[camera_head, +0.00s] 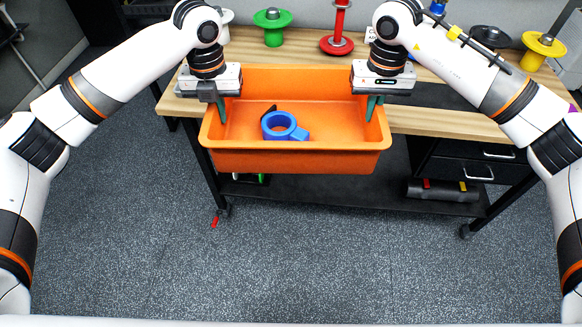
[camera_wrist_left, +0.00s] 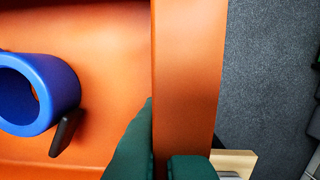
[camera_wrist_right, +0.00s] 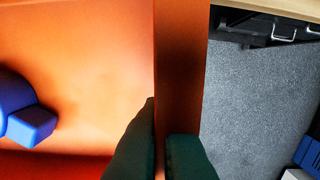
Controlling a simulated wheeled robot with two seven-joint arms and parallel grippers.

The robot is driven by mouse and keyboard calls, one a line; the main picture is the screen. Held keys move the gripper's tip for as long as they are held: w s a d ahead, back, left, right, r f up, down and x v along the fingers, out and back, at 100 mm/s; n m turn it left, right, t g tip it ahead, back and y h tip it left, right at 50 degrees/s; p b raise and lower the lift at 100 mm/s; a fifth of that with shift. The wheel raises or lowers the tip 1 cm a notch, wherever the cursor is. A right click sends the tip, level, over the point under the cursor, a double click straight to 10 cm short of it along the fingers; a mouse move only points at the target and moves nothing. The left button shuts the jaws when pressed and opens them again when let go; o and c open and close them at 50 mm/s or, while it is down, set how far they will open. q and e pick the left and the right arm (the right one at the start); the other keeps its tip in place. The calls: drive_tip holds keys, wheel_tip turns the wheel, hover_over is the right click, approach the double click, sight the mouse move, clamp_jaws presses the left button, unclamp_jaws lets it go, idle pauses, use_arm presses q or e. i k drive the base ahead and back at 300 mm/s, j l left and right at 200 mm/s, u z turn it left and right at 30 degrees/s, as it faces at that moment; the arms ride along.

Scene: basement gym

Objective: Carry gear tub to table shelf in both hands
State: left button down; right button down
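The orange gear tub (camera_head: 295,162) is level in front of the workbench, overlapping its front edge in the head view. A blue ring-shaped piece (camera_head: 279,126) with a block on its side and a dark piece (camera_head: 268,111) lie inside. My left gripper (camera_head: 222,110) is shut on the tub's left side wall, one green finger inside and one outside, as the left wrist view (camera_wrist_left: 165,140) shows. My right gripper (camera_head: 373,108) is shut the same way on the right side wall (camera_wrist_right: 181,70). The table's dark lower shelf (camera_head: 330,192) shows below the tub, partly hidden by it.
The wooden tabletop (camera_head: 440,122) holds a green spool (camera_head: 273,27), a red spool (camera_head: 337,43) and a yellow spool (camera_head: 541,47). A dark roll (camera_head: 443,190) lies at the shelf's right, below drawers (camera_head: 478,172). The speckled floor in front is clear.

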sight(350, 184)
drive_tip(key=i+j, duration=0.1)
drive_tip(key=j, duration=0.3)
drive_tip(key=i+j, duration=0.1)
drive_tip(key=j, duration=0.3)
drive_tip(key=i+j, duration=0.15)
drive_tip(key=j, duration=0.25)
drive_tip(key=i+j, duration=0.1)
drive_tip(key=j, duration=0.3)
drive_tip(key=j+z, duration=0.2)
drive_tip(key=z, duration=0.3)
drive_tip(key=j+z, duration=0.25)
drive_tip(key=z, duration=0.95)
